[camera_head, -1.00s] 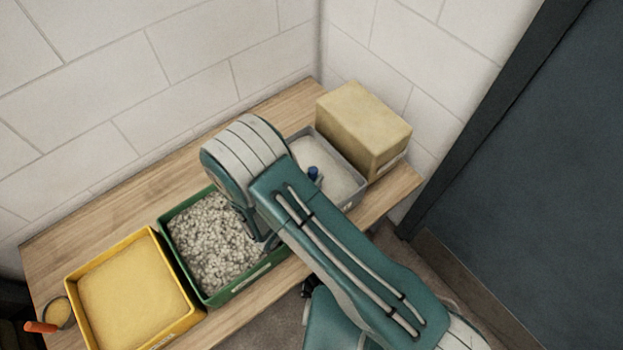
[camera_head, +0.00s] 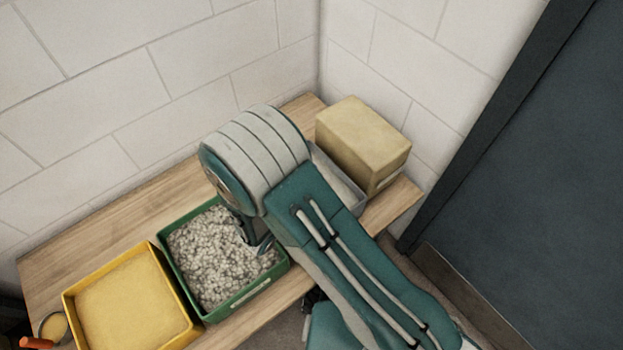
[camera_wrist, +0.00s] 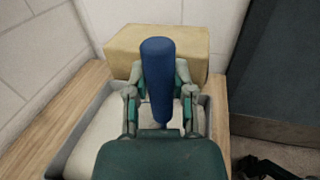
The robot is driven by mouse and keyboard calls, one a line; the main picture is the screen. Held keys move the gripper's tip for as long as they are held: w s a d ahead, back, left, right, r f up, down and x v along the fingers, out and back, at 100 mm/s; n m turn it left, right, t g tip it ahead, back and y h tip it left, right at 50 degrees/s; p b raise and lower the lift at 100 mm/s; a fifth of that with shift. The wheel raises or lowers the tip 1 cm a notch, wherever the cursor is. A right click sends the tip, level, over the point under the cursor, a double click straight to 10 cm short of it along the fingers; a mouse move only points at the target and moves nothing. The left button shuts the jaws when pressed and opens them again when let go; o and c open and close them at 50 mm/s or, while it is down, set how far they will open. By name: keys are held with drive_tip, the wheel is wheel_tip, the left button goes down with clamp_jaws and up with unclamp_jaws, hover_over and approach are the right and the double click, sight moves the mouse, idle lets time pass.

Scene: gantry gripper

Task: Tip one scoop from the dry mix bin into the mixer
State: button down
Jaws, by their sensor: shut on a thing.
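In the wrist view my gripper (camera_wrist: 160,90) is shut on an upright blue handle (camera_wrist: 158,75), with a finger on each side. Whatever the handle joins at its lower end is hidden behind my gripper. A grey bin of white powder (camera_wrist: 88,137) lies beneath it. In the head view my arm covers most of this grey bin (camera_head: 345,184) and hides the handle. A green bin (camera_head: 240,304) holds grey gravel, and a yellow bin (camera_head: 68,312) holds yellow sand-like material. I cannot tell which bin is the dry mix one. No mixer is recognisable.
A tan block (camera_head: 365,135) stands on the wooden bench (camera_head: 110,243) just beyond the grey bin. An orange-handled scoop (camera_head: 38,343) lies at the bench's left end. White block walls close in the back; a dark door (camera_head: 540,180) is at right.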

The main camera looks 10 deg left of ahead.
drive_tip(key=shift+w+a+r, duration=0.35)
drive_tip(key=shift+a+r, duration=0.05)
drive_tip(key=shift+r, duration=0.35)
drive_tip(key=shift+w+a+r, duration=0.35)
drive_tip(key=shift+r, duration=0.35)
drive_tip(key=shift+w+a+r, duration=0.35)
drive_tip(key=shift+a+r, duration=0.05)
drive_tip(key=shift+r, duration=0.35)
